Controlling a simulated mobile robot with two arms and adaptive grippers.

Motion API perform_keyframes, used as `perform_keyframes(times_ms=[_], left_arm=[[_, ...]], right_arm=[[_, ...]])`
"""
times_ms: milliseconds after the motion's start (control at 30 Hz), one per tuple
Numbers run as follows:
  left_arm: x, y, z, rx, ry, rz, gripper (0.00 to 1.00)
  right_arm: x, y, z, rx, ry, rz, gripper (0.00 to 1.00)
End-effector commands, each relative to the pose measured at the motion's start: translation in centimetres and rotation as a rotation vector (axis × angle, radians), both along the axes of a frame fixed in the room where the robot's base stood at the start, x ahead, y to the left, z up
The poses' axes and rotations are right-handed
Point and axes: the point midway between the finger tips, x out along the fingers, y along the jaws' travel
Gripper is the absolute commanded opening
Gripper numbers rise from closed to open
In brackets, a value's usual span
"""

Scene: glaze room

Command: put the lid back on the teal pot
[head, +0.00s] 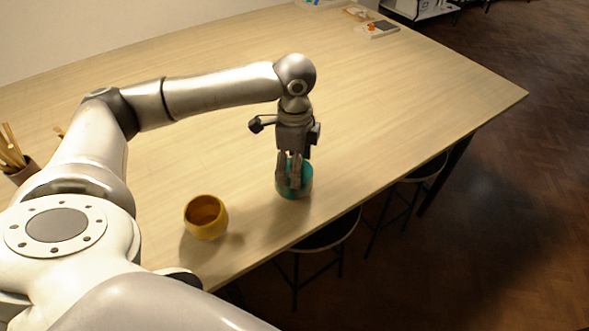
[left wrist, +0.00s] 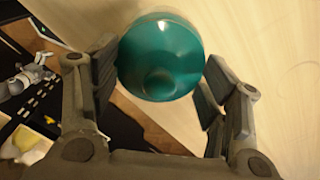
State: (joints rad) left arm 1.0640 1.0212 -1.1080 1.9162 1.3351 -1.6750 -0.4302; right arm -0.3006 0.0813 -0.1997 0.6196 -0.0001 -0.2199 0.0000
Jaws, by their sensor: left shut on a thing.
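The teal pot (head: 294,193) stands on the table near its front edge, partly hidden in the head view by my left gripper (head: 290,180). In the left wrist view a round, glossy teal lid (left wrist: 160,45) with a small knob lies between the two fingers of my left gripper (left wrist: 161,75). The fingers are shut on opposite sides of its rim. The lid hides what is under it in that view. In the head view the fingers point down at the pot, and I cannot tell whether the lid touches it. My right gripper is not in view.
An open yellow-ochre cup (head: 206,217) stands left of the pot, near the front edge. A holder with wooden sticks (head: 21,172) is at the far left. Small items (head: 378,28) lie at the far end. Stools (head: 328,235) stand by the front edge. The table's middle is clear.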

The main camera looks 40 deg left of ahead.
Motion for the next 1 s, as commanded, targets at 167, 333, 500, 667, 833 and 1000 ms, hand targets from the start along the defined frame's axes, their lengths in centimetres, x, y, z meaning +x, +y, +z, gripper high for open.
perform_keyframes(times_ms=[167, 333, 500, 667, 833, 1000], left_arm=[[0.0, 0.0, -0.1, 0.000, 0.002, 0.000, 0.40], [-0.2, 0.0, -0.3, 0.001, 0.007, -0.001, 0.26], [-0.3, 0.0, -0.5, 0.001, 0.012, -0.001, 0.25], [-0.3, -0.1, -0.6, 0.000, 0.013, -0.002, 0.21], [-0.3, -0.1, -0.2, -0.001, 0.012, -0.002, 0.20], [-0.2, -0.1, 1.4, 0.000, 0.010, -0.002, 0.00]], right_arm=[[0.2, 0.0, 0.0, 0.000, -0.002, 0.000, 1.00], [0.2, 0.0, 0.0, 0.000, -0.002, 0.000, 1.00], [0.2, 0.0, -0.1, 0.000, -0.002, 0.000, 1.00], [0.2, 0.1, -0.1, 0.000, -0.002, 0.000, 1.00], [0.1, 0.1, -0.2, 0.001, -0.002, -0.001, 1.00], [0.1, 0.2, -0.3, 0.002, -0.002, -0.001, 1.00]])
